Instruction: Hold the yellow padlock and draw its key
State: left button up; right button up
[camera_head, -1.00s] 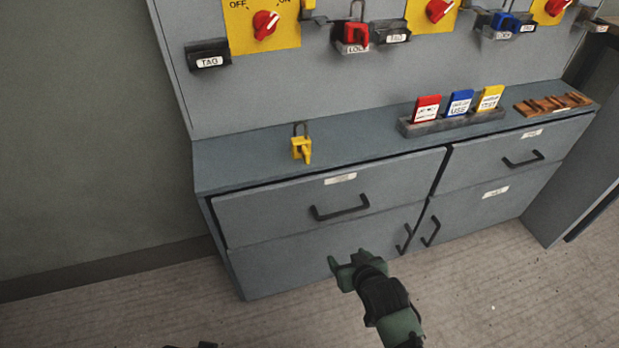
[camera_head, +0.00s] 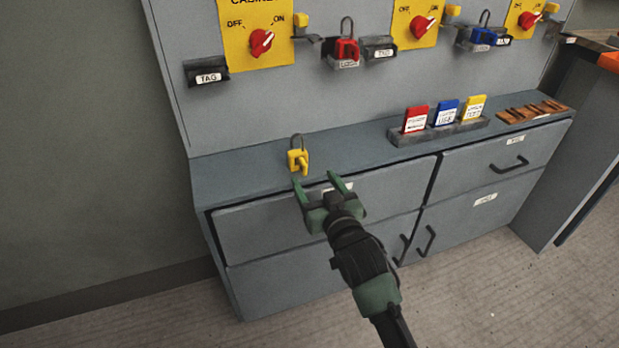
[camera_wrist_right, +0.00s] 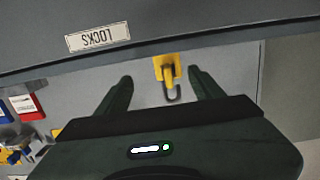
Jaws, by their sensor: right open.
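The yellow padlock (camera_head: 297,161) stands on the grey cabinet top near its left end, its metal shackle up. A small yellow part, which looks like the key, sticks out from its front. My right gripper (camera_head: 320,182) is open and empty, in front of the cabinet's front edge and just short of the padlock. In the right wrist view the padlock (camera_wrist_right: 168,68) appears upside down between the two open green fingers (camera_wrist_right: 160,80), beyond their tips or level with them; I cannot tell which. My left gripper is not in view.
A drawer front with a label (camera_wrist_right: 97,37) lies under my right gripper. A grey holder (camera_head: 440,132) with red, blue and yellow tags and a row of brown pieces (camera_head: 533,111) stand further right. Switch panels (camera_head: 262,40) and hanging padlocks are on the board behind.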

aim_at(300, 158)
jog(key=shift+w+a+r+y, duration=0.45)
jog(key=shift+a+r, duration=0.2)
jog(key=shift+r, duration=0.15)
jog(key=shift+w+a+r+t, duration=0.15)
jog(key=shift+w+t, duration=0.15)
jog(key=shift+w, duration=0.05)
jog(key=b+x, duration=0.1)
jog(key=x, duration=0.5)
jog(key=shift+w+b, duration=0.3)
jog(key=shift+w+a, duration=0.2)
jog(key=shift+w, duration=0.3)
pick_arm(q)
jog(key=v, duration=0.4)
